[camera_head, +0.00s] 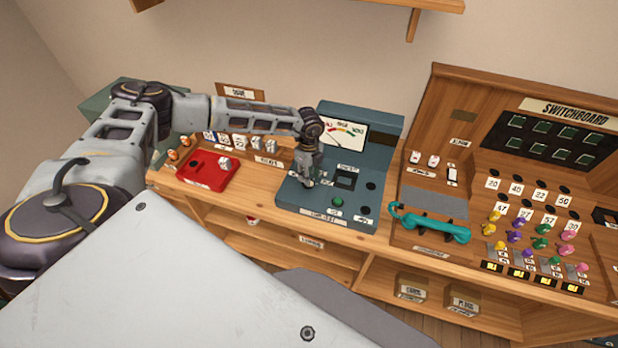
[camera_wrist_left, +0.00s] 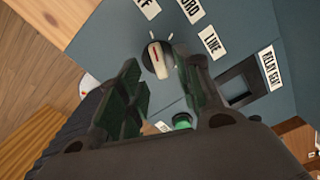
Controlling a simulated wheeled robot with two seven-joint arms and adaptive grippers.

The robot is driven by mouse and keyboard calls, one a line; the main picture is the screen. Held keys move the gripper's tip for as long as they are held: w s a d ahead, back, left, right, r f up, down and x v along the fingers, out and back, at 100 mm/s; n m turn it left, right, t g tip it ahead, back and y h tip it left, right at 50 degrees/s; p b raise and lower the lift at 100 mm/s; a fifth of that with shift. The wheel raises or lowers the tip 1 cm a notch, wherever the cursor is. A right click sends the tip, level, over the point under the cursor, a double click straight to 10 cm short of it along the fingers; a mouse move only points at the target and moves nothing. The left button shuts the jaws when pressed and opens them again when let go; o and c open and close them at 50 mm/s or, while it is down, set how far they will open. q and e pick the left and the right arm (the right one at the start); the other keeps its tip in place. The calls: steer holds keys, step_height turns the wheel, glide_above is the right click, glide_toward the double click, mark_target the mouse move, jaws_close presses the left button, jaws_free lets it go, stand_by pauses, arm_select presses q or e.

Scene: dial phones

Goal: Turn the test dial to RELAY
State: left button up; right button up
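The fingers are spread apart; I cannot tell whether either touches the knob. Labels ending in "FF" and "RD" and a LINE label (camera_wrist_left: 211,42) show around it. I see no readable RELAY dial label. In the head view my left gripper (camera_head: 307,180) points down over the test set's left part and mostly hides the dial.
A slot (camera_wrist_left: 239,85) labelled RELAY SEAT and a green button (camera_head: 337,201) lie close to the dial. A meter (camera_head: 345,131) stands behind. A red tray (camera_head: 205,172) is to the left; a teal handset (camera_head: 430,228) and the switchboard (camera_head: 550,140) are to the right.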

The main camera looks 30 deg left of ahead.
arm_select(q)
steer(key=shift+f, duration=1.4)
jaws_close()
